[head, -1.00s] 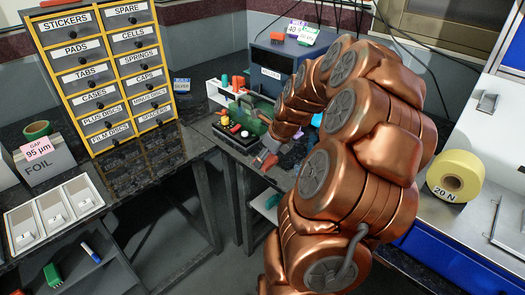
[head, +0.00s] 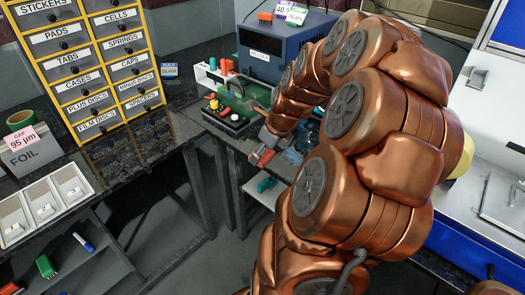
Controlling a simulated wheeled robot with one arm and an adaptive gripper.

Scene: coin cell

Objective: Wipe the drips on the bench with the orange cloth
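My arm crosses the right half of the head view and hides much of the bench (head: 232,142) behind it. My gripper (head: 262,156) is small and partly hidden, low at the bench's front edge. A reddish-orange patch shows at its tip. I cannot tell whether this is part of the gripper or the orange cloth, or whether the fingers are open. I cannot make out the orange cloth anywhere else, and no drips can be made out. A crumpled blue thing (head: 294,155) shows just right of the gripper.
A black tray with coloured knobs (head: 232,118) stands left of my arm, before a blue box (head: 268,52). A teal thing (head: 266,184) lies on the shelf below. The yellow drawer cabinet (head: 90,70) stands left.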

